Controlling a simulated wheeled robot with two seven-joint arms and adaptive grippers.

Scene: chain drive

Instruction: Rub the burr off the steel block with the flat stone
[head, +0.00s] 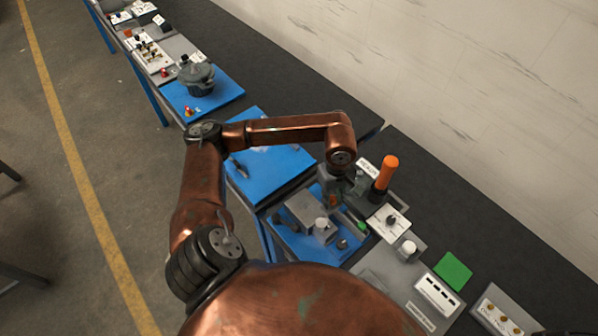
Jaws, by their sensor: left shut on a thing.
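A grey block (305,207), which looks like the steel block, sits on a blue mat (291,243) at the centre right of the head view. My left gripper (331,203) points down at the block's upper right side. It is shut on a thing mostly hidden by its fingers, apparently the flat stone. I cannot tell whether this thing touches the block, and the burr is too small to see. My right gripper is not in view.
An orange-handled tool (386,174) stands upright right of the gripper. Another blue mat (268,165) lies behind my forearm, mostly clear.

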